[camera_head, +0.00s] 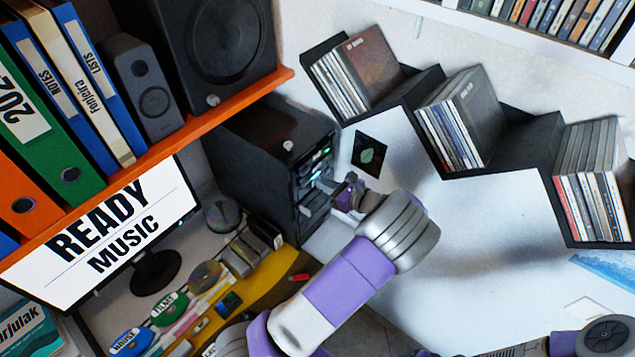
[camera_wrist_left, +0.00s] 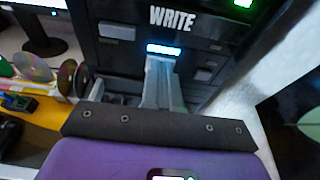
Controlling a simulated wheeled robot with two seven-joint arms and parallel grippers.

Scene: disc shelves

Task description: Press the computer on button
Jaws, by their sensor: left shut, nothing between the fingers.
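The black computer tower (camera_head: 262,160) stands under the orange shelf in the head view, its front turned to the right with small green and blue lights. My left gripper (camera_head: 328,184) is at this front, shut and empty. In the left wrist view the tower front (camera_wrist_left: 120,55) carries the word WRITE. A lit blue-white bar, seemingly the button (camera_wrist_left: 163,50), is just beyond the tips of my shut left gripper (camera_wrist_left: 160,62). I cannot tell whether the tips touch it. My right gripper is not in view.
A monitor (camera_head: 110,235) reading READY MUSIC is at left. The orange shelf (camera_head: 235,95) with binders and speakers overhangs the tower. Disc shelves (camera_head: 530,140) are on the right wall. Discs and cases (camera_head: 205,285) lie on the desk in front of the tower.

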